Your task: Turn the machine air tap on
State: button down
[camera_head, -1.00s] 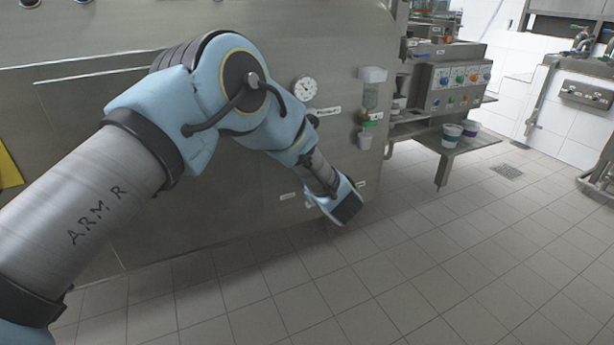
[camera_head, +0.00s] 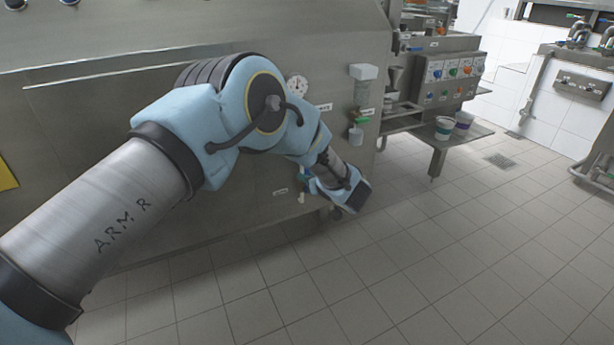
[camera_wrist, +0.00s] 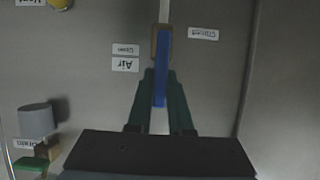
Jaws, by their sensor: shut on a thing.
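The air tap has a blue lever (camera_wrist: 161,88) on a brass-coloured body with a pale pipe, on the grey machine panel. In the wrist view the lever runs straight up and down the picture. An upside-down "Air" label (camera_wrist: 124,66) is left of it, with a small label above that and another label (camera_wrist: 203,33) to its right. My gripper (camera_wrist: 161,72) is shut on the blue lever, its two green fingers on either side. In the head view my wrist (camera_head: 345,190) is low at the machine's front and hides the fingers and most of the tap.
A gauge (camera_head: 297,87) and a clear container with a small green-handled valve (camera_head: 358,121) are on the panel. A grey cylinder (camera_wrist: 36,120) stands left in the wrist view. Cups (camera_head: 444,128) sit on a side shelf to the right. The tiled floor (camera_head: 430,270) is clear.

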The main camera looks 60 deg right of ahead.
jog(key=c, duration=0.8)
grip_release()
jog(key=v, duration=1)
jog(key=shift+s+a+r+b, duration=0.2)
jog(key=shift+s+b, duration=0.1)
